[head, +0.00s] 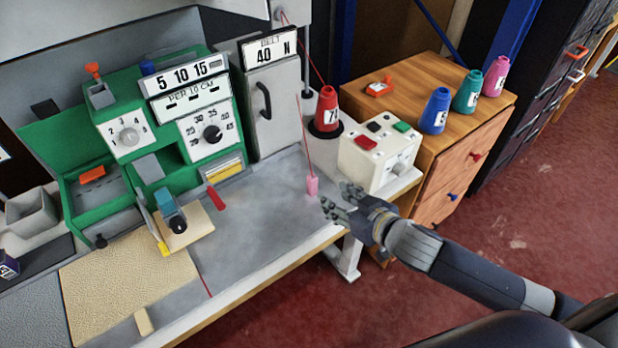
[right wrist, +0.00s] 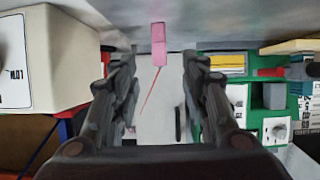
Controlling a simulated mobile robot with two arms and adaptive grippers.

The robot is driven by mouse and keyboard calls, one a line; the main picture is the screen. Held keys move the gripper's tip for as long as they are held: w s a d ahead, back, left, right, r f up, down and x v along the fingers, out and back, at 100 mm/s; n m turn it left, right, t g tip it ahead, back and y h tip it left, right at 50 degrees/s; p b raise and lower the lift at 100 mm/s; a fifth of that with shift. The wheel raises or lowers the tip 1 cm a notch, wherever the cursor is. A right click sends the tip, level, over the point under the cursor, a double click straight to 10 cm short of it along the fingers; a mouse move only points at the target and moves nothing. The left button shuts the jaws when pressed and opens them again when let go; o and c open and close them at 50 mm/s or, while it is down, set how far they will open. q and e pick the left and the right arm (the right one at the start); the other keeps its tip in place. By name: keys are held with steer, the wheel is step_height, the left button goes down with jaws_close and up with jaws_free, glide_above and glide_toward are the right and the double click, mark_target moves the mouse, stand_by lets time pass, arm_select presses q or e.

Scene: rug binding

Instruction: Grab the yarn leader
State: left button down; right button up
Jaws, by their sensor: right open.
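The yarn leader is a red thread that comes down from the upper machine to a small pink tag (head: 312,186) above the grey worktop. My right gripper (head: 335,199) is open and empty just to the right of the tag, with its fingers pointing toward it. In the right wrist view the pink tag (right wrist: 158,46) shows beyond and between the open fingertips (right wrist: 158,72), and the red thread runs from it. The fingers appear apart from the tag. My left gripper is not in view.
A white button box (head: 378,164) stands close behind my right gripper. The red cone (head: 327,105) is at the worktop's back. Blue, teal and pink cones stand on the wooden cabinet (head: 440,75). The green machine (head: 150,130) is at left. The grey worktop (head: 262,225) is clear near the tag.

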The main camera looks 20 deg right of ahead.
mark_target(315, 180)
steer(key=shift+y, duration=0.5)
steer(key=w, duration=0.2)
steer(key=w+a, duration=0.1)
steer(key=w, duration=0.1)
steer(key=w+a, duration=0.1)
steer(key=shift+w, duration=0.4)
steer(key=shift+d+f+p+x, duration=0.1)
steer(key=shift+p+x, duration=0.1)
steer(key=shift+x, duration=0.7)
steer(key=shift+d+f+p+x, duration=0.1)
steer(key=shift+d+p+x, duration=0.05)
steer(key=shift+x, duration=0.8)
steer(key=shift+d+f+p+x, duration=0.1)
steer(key=shift+f+p+x, duration=0.1)
steer(key=shift+x, duration=0.7)
steer(key=c, duration=1)
